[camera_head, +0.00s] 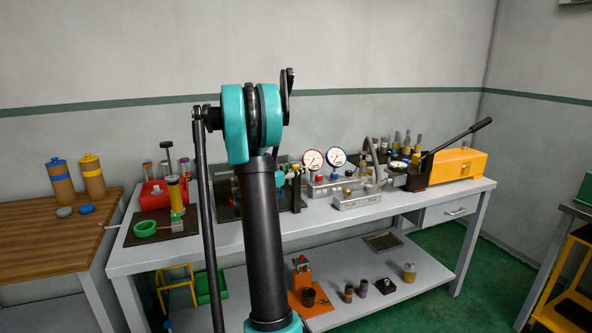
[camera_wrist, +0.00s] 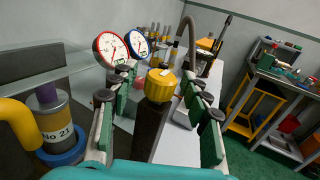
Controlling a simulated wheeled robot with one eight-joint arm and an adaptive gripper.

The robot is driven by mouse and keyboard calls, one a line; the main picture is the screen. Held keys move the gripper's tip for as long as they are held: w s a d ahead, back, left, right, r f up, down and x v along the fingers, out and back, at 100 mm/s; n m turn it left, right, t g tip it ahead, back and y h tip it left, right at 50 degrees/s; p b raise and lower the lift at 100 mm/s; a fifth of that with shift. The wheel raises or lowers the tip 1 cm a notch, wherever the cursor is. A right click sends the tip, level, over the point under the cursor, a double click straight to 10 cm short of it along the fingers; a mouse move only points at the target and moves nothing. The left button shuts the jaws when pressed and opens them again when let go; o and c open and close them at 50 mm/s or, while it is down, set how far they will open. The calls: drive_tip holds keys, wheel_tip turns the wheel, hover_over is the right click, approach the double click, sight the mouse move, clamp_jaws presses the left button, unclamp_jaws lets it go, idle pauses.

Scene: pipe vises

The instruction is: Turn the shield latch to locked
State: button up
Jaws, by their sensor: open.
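In the wrist view a yellow ribbed knob (camera_wrist: 160,84) tops a dark upright post (camera_wrist: 148,130). It appears between the two fingers of my gripper (camera_wrist: 157,75); I cannot tell whether it is the shield latch or whether either finger touches it. The gripper is open, with a finger on each side and nothing held. A clear pane (camera_wrist: 50,65), perhaps the shield, fills the upper left of the wrist view. In the head view my arm hides most of the gripper and the fixture (camera_head: 228,203) behind it. The latch's position cannot be read.
A red-rimmed gauge (camera_wrist: 110,47) and a blue-rimmed gauge (camera_wrist: 139,43) stand just beyond the knob. A grey cylinder marked "No 21" (camera_wrist: 56,128) and a yellow pipe (camera_wrist: 22,122) are close on the left. A yellow long-handled pump (camera_head: 458,166) stands at the bench's right end.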

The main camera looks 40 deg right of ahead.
drive_tip(key=shift+c, duration=0.4)
clamp_jaws()
drive_tip(key=shift+n+t, duration=0.4)
drive_tip(key=shift+t, duration=0.2)
drive_tip(key=n+t+y, duration=0.1)
drive_tip(key=t, duration=0.1)
drive_tip(key=n+t+y, duration=0.1)
drive_tip(key=n+t, duration=0.1)
drive_tip(key=t, duration=0.1)
drive_tip(key=shift+s+d+n+y, duration=0.1)
drive_tip(key=shift+s+n+y, duration=0.1)
drive_tip(key=shift+n+y, duration=0.1)
drive_tip(key=n+t+y, duration=0.5)
drive_tip(key=y, duration=0.1)
drive_tip(key=shift+d+t, duration=0.1)
drive_tip(key=shift+t, duration=0.3)
drive_tip(key=n+t+y, duration=0.1)
drive_tip(key=n+y, duration=0.1)
drive_tip(key=y, duration=0.1)
drive_tip(key=n+t+y, duration=0.1)
drive_tip(key=n+y, duration=0.1)
drive_tip(key=y, duration=0.1)
drive_tip(key=shift+w+n+y, duration=0.1)
drive_tip(key=shift+n+y, duration=2)
drive_tip(key=shift+y, duration=1)
drive_tip(key=shift+n+y, duration=0.3)
drive_tip(key=shift+y, duration=0.1)
